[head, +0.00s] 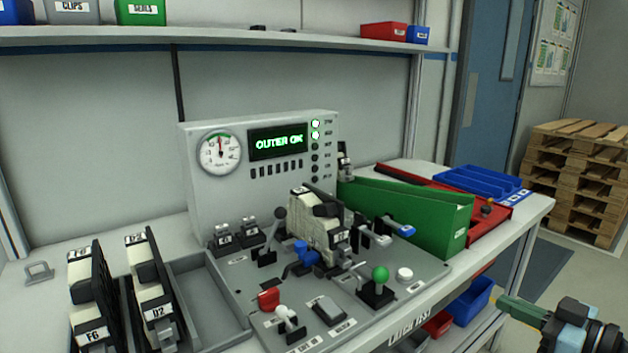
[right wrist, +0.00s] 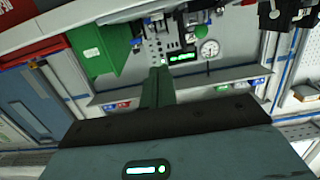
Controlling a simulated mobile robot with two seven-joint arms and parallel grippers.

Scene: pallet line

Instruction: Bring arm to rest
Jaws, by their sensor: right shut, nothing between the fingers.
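My right gripper (head: 508,304) is at the lower right of the head view, in front of the bench's right end and apart from everything on it. In the right wrist view its shut fingers (right wrist: 158,82) show as one narrow teal bar with nothing held, and the picture is upside down. The test panel (head: 332,280) with its levers and knobs lies left of the gripper. The display on the grey console (head: 190,150) reads "OUTER OK" in green, with two green lamps lit beside it. My left gripper is out of view.
A green chute (head: 455,225) and a red tray (head: 492,222) stand at the bench's right end. Racks of black-and-white modules (head: 92,290) stand at left. Pallets (head: 575,175) are stacked at far right. The floor beside the bench looks clear.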

